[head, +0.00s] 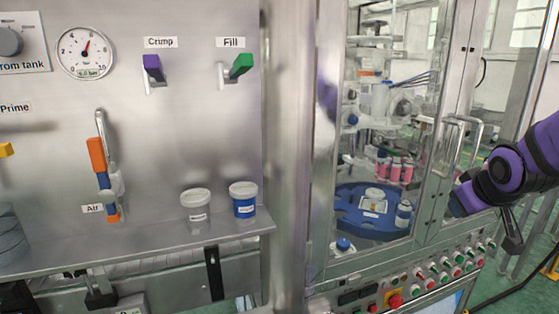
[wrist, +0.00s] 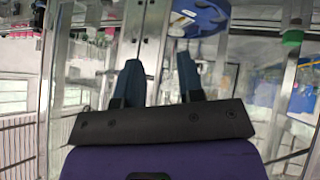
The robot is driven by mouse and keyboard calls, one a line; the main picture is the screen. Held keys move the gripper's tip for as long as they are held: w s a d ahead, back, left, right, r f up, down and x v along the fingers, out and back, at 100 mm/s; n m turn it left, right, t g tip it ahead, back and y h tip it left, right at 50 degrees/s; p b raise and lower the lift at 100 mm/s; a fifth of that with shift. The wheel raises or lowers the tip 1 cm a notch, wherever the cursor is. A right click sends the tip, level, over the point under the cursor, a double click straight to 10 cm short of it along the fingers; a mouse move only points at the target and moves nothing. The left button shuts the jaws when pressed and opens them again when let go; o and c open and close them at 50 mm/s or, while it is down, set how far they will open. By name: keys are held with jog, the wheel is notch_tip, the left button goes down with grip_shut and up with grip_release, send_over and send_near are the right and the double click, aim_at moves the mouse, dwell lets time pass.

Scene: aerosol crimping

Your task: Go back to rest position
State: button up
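My purple and black arm comes in from the right in the head view, in front of the glass-doored machine cabinet (head: 455,60). My gripper (head: 460,203) is at its lower left end, near the cabinet door's lower right part; the finger gap is not clear there. In the wrist view my gripper (wrist: 160,85) shows two dark blue fingers standing apart with nothing between them. A metal door handle (head: 472,140) is above the gripper in the head view.
A panel with the purple Crimp lever (head: 152,68), green Fill lever (head: 242,66) and orange-blue Air valve (head: 100,165) stands left. A white tub (head: 196,212) and a blue tub (head: 243,206) sit on its shelf. Buttons (head: 430,283) line the cabinet below my arm.

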jog(key=s+a+r+m+g+y, duration=0.1)
jog(key=s+a+r, duration=0.3)
jog(key=s, duration=0.6)
jog(key=s+a+r+m+g, duration=0.1)
jog(key=s+a+r, duration=0.3)
jog(key=s, duration=0.5)
jog(key=shift+s+r+m+g+y, duration=0.3)
jog(key=shift+s+g+y, duration=0.1)
jog(key=shift+g, duration=0.1)
jog(key=shift+a, duration=0.1)
